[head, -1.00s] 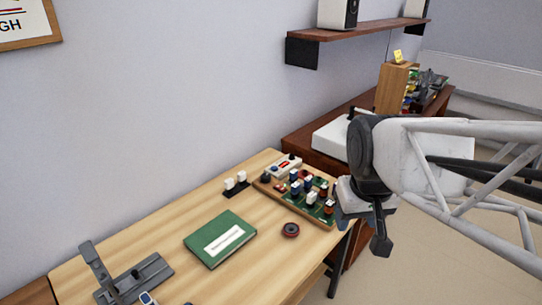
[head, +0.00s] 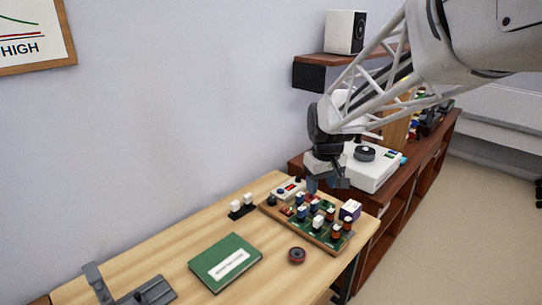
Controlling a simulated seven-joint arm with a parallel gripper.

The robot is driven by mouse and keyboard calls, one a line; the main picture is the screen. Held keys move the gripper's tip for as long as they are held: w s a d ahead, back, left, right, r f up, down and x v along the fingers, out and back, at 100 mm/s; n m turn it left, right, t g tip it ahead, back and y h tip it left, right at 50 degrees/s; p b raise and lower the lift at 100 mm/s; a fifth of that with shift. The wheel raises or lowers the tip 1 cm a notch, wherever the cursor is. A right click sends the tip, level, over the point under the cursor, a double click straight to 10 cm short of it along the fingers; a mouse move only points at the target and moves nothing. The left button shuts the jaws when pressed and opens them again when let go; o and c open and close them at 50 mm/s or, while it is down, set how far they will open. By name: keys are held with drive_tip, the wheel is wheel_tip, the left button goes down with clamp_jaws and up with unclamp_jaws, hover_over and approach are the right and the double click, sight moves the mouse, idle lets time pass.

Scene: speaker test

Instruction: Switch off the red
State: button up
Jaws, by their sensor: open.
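A wooden board (head: 272,208) with green panels lies on the table and carries several small blocks in white, blue, red and brown. At its far left edge is a white box (head: 284,190) with a blue spot and a small red part (head: 297,181), which may be a switch; its position is too small to read. My gripper (head: 326,184) is open and points down above the far edge of the board, just right of the white box. It partly hides the board's far edge. I cannot tell whether it touches anything.
On the table (head: 215,225) are a green book (head: 212,271), a round dark-red object (head: 297,255), two white blocks on a dark base (head: 242,206) and a grey stand (head: 150,292). A purple-and-white box (head: 350,210) is at the board's right end. A white device (head: 378,177) stands behind.

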drive_tip(key=w+a+f+n, duration=0.1)
drive_tip(key=w+a+f, duration=0.1)
drive_tip(key=w+f, duration=0.35)
drive_tip(key=w+a+f+n, duration=0.1)
drive_tip(key=w+f, duration=0.1)
drive_tip(key=w, duration=0.6)
drive_tip(key=n+g, duration=0.1)
drive_tip(key=n, duration=0.2)
hover_over(284, 209)
wheel_tip(284, 209, down, 14)
drive_tip(key=shift+r, duration=0.2)
drive_tip(key=shift+f, duration=0.1)
drive_tip(key=shift+f, duration=3.8)
